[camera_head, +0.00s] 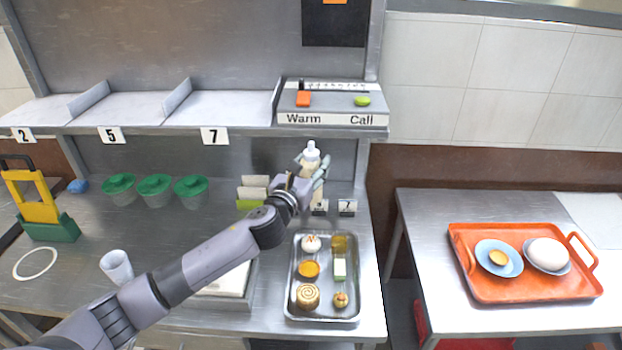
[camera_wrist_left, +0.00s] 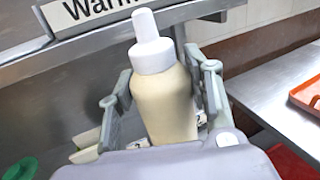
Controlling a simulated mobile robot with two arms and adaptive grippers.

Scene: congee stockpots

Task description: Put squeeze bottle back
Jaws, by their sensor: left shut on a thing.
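The squeeze bottle (camera_head: 311,157) is cream-coloured with a white cap and nozzle. It stands nearly upright at the back right of the metal counter, below the shelf with the Warm and Call panel. My left gripper (camera_head: 307,178) is shut on the bottle. In the left wrist view the bottle (camera_wrist_left: 166,100) sits between the two fingers of the left gripper (camera_wrist_left: 168,105), its nozzle pointing up. The bottle's base is hidden, so I cannot tell whether it touches the counter. My right gripper is not in view.
Small number cards (camera_head: 347,207) stand beside the bottle. A metal tray (camera_head: 322,313) with several food items lies in front. Green-lidded cups (camera_head: 155,187) stand at the back left. The shelf edge (camera_head: 250,131) is close above. An orange tray (camera_head: 520,287) is on the right table.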

